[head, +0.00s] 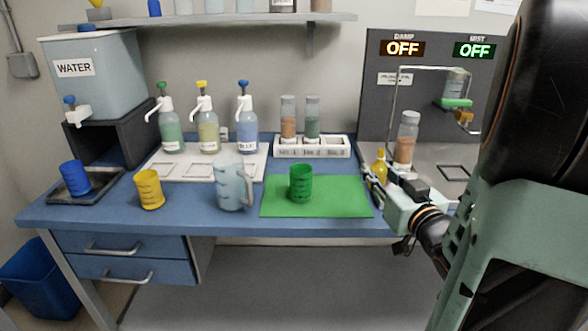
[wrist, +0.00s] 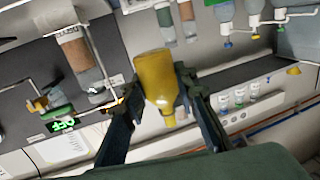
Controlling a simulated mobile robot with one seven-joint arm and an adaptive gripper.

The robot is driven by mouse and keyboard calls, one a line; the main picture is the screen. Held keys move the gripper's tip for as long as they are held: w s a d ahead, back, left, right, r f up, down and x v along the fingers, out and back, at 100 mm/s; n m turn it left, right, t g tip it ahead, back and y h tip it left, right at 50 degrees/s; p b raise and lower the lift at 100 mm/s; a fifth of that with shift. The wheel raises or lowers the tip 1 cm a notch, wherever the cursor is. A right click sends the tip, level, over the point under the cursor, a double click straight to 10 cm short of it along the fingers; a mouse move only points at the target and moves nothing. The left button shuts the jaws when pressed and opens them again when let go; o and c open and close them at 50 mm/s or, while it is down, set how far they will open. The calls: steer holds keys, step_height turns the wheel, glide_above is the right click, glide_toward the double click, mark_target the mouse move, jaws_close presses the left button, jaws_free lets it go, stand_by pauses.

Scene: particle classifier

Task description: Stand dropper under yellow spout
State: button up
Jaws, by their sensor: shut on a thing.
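My gripper (head: 374,184) is shut on a small yellow dropper bottle (head: 380,167), at the right edge of the green mat. In the wrist view the dropper (wrist: 155,75) sits between the two fingers of my gripper (wrist: 157,92). The bottle with the yellow spout (head: 208,130) stands at the back left, between a green-topped and a blue-topped bottle. It also shows upside down in the wrist view (wrist: 255,14). A white tray (head: 166,186) with square spots lies under these bottles' spouts. The dropper is well to the right of the yellow spout.
A green cup (head: 301,184) stands on the green mat (head: 335,205). A clear pitcher (head: 230,183) and a yellow cup (head: 149,189) stand in front of the tray. A white rack (head: 325,148) holds two jars at the back. A tall jar (head: 406,142) stands right of my gripper.

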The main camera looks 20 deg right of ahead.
steer(key=b, duration=0.4)
glide_above(347, 200)
steer(key=f, duration=0.8)
steer(key=shift+s+f, duration=0.2)
steer(key=shift+s, duration=0.1)
steer(key=shift+w+f, duration=0.2)
steer(key=shift+f, duration=0.15)
step_height(347, 200, down, 3)
steer(key=shift+w+f+b, duration=0.1)
steer(key=shift+f+b, duration=0.05)
steer(key=shift+b, duration=0.65)
steer(key=o, duration=0.9)
